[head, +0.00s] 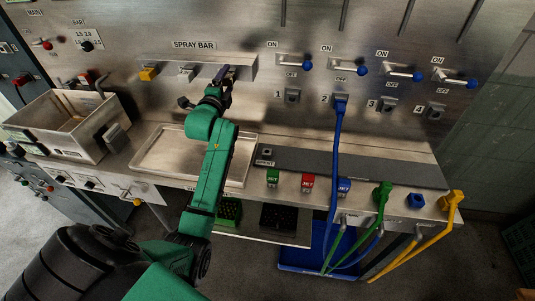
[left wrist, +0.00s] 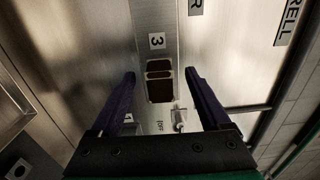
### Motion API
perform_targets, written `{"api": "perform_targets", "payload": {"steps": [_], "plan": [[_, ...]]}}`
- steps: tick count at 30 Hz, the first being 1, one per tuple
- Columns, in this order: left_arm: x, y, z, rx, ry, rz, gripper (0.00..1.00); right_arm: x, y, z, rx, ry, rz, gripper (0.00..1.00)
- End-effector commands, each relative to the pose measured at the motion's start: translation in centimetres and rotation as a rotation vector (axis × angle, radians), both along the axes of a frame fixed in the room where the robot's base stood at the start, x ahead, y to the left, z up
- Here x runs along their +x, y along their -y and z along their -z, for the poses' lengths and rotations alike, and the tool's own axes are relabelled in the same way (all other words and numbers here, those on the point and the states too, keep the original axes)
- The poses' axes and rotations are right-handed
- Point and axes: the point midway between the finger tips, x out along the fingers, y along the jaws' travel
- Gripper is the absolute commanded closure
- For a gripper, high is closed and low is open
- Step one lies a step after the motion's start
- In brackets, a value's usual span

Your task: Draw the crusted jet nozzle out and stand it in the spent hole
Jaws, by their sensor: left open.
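The spray bar (head: 215,66) runs along the back wall; a yellow nozzle (head: 149,74) and a bare metal one (head: 187,72) show on it. My left gripper (head: 226,76) is at the bar's right part and hides what is there. In the left wrist view my open left gripper (left wrist: 160,74) has its two fingers either side of a dark brown, crusted-looking nozzle (left wrist: 159,88), below a label "3". There is a gap on both sides; I cannot tell the depth. The spent hole (head: 267,152) is in a small grey block on the bench, apparently empty. My right gripper is out of view.
A shallow metal tray (head: 146,166) lies under my arm. A blue hose (head: 338,140) hangs from socket 2. A metal basin (head: 50,150) stands left.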

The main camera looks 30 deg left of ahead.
Motion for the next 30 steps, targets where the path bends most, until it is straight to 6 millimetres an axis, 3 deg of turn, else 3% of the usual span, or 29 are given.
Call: {"api": "perform_targets", "payload": {"steps": [17,18,24,30], "plan": [[-0.01,-0.01,-0.02,0.0,0.001,0.0,0.2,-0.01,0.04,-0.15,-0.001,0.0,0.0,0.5],[-0.01,-0.01,-0.02,0.0,0.001,0.0,0.28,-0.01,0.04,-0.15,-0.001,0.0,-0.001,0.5],[-0.01,0.0,-0.02,0.0,0.001,0.0,1.0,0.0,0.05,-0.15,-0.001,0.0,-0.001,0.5],[-0.01,0.01,-0.02,0.0,0.001,0.0,1.0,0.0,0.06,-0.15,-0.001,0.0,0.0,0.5]]}}
